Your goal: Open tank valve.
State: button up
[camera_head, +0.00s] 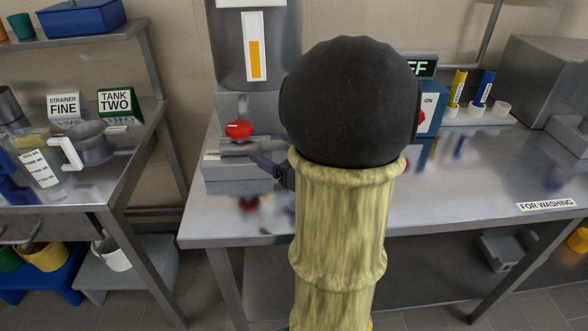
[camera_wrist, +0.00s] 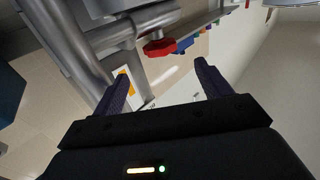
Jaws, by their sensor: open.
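The steel tank (camera_head: 230,85) stands on the bench, with a vertical gauge (camera_head: 255,45) showing a yellow column. Its red valve handle (camera_head: 239,130) sits low on the front, above a horizontal spout. In the wrist view the red handle (camera_wrist: 160,47) shows just beyond the fingertips, near the middle of the gap, with grey pipes beside it. My gripper (camera_wrist: 162,70) is open and empty, its dark fingers apart. In the head view my gripper (camera_head: 262,163) is just below and right of the handle, mostly hidden by my arm. I see no contact with the handle.
A display box (camera_head: 428,110) and yellow and blue tubes (camera_head: 457,88) in white cups stand right of my arm. The bench front right, by the FOR WASHING label (camera_head: 546,204), is clear. A side table (camera_head: 130,165) at left holds a strainer (camera_head: 90,145) and signs.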

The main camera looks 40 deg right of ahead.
jog(key=s+b, duration=0.1)
jog(key=s, duration=0.1)
jog(key=s+d+b, duration=0.1)
jog(key=s, duration=0.1)
jog(key=shift+s, duration=0.4)
